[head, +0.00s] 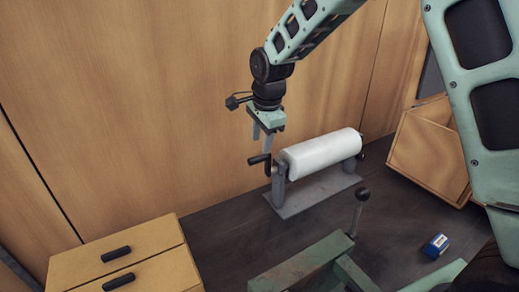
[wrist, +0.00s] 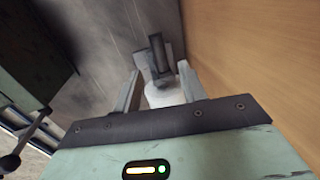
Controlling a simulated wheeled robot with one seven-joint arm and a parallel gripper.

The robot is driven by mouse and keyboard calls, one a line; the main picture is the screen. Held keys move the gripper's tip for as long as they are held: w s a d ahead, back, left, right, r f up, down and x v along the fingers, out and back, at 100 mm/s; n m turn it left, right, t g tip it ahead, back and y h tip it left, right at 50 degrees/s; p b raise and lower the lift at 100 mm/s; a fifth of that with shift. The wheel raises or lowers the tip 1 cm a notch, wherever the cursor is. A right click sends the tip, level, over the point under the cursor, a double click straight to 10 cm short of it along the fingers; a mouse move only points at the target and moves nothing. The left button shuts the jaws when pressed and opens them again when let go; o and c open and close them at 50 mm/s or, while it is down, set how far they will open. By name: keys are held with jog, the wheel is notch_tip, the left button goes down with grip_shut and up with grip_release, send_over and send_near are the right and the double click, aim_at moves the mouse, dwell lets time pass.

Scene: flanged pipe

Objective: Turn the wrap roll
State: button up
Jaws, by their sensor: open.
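The white wrap roll (head: 322,151) lies level on a grey stand (head: 315,192) on the dark floor, near the wooden wall. A black crank handle (head: 259,159) sticks out at its left end. My gripper (head: 262,145) points down just above this crank end, its fingers apart and empty. In the wrist view the dark crank handle (wrist: 158,50) and part of the white roll (wrist: 165,96) show between and beyond the fingers of my gripper (wrist: 160,80). I cannot tell whether a finger touches the crank.
A green metal frame (head: 305,262) with a black-knobbed lever (head: 358,208) stands in front of the roll. A wooden drawer cabinet (head: 125,252) is at lower left, and a wooden box (head: 428,155) at right. A small blue box (head: 436,244) lies on the floor.

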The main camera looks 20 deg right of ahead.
aim_at(259, 156)
jog(key=f, duration=0.2)
jog(key=w+f+p, duration=0.1)
jog(key=f, duration=0.2)
jog(key=shift+a+f, duration=0.1)
jog(key=shift+f, duration=0.25)
grip_shut()
